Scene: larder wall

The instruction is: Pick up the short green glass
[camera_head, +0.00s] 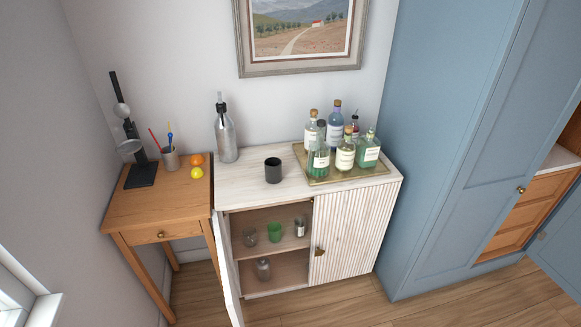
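The short green glass (275,231) stands upright on the upper inside shelf of the white cabinet (244,190). A clear glass (249,236) is to its left and a small silvery container (300,226) to its right. The cabinet's left door (228,268) is swung open, so the shelf is exposed. The ribbed right door (352,234) is shut. Neither of my grippers shows in the head view.
A glass jar (263,268) stands on the cabinet floor. On top are a dark cup (273,170), a steel bottle (225,134) and a tray (322,181) of several bottles. A wooden side table (150,208) is at left, a tall blue cupboard (440,140) at right.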

